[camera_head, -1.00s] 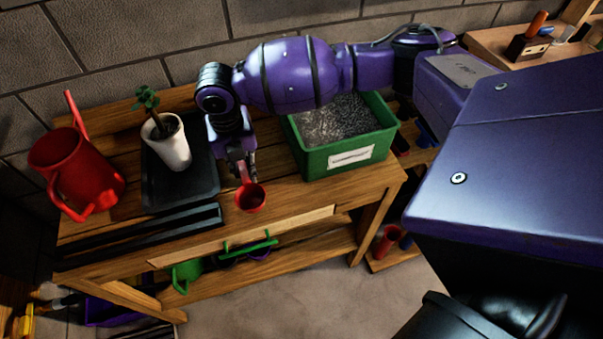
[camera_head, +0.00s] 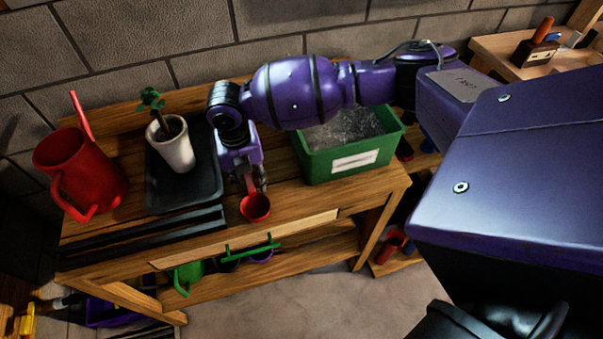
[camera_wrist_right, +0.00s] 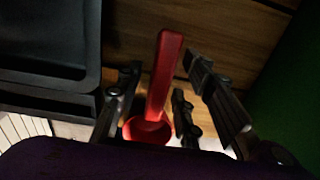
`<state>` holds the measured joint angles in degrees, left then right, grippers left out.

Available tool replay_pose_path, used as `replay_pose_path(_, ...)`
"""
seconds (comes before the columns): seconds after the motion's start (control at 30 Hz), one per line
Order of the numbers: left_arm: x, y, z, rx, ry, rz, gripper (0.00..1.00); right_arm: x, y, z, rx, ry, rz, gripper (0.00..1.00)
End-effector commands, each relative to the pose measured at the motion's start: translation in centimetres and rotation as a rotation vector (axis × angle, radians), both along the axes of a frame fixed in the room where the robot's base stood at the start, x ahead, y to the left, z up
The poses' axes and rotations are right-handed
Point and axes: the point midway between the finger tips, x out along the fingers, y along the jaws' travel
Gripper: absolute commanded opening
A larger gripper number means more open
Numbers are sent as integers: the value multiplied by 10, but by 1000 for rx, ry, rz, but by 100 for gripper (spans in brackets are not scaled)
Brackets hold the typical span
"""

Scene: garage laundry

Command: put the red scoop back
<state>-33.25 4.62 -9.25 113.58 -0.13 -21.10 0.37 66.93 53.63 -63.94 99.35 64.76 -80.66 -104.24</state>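The red scoop (camera_head: 256,208) is at the front of the wooden bench, between the black tray and the green tub. In the right wrist view the scoop (camera_wrist_right: 157,100) shows its long handle pointing up the picture and its round bowl below. My right gripper (camera_head: 253,183) is directly over the scoop. In the right wrist view the gripper (camera_wrist_right: 163,78) is open, with a finger on each side of the handle and visible gaps between. I cannot tell whether the bowl touches the bench. My left gripper is out of view.
The green tub (camera_head: 350,161) of grey granules stands right of the scoop. A black tray (camera_head: 155,195) with a potted plant (camera_head: 177,152) and a red watering can (camera_head: 75,172) are to the left. Bare wooden bench top (camera_head: 290,198) lies between scoop and tub.

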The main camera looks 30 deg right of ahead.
Motion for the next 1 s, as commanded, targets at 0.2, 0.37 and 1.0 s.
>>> replay_pose_path(0.2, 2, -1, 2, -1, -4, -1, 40, 2, 1, 24, 2, -7, 1, 35)
replay_pose_path(0.37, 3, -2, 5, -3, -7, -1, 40, 2, 2, 60, 1, -8, 2, 35)
replay_pose_path(1.0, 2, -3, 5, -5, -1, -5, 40, -2, 4, 124, 0, -2, 1, 35)
